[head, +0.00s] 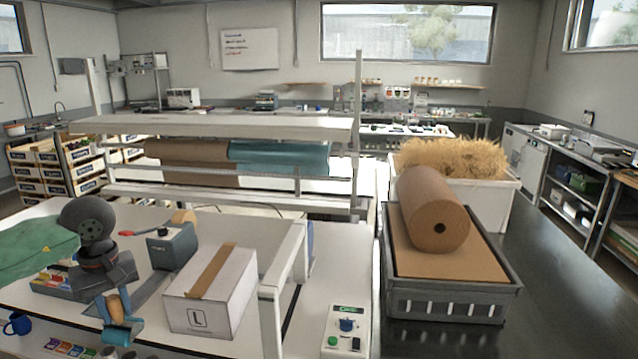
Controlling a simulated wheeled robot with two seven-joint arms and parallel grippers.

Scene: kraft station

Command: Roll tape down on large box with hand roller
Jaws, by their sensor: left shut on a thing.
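A white large box (232,300) marked "L" sits on the white worktable. A brown tape strip (213,271) runs along the middle of its top. My left gripper (116,309) is at the left of the box, pointing down. It is shut on what looks like the hand roller (118,306), of which a tan, rounded part shows between teal parts. The roller is apart from the tape, left of the box's near left corner. Its handle is largely hidden by the gripper. My right gripper is not in view.
A grey tape dispenser (172,247) stands behind the box. A white frame post (270,318) and a control box (344,332) are at its right. A grey crate (445,304) holds a brown paper roll (431,208).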

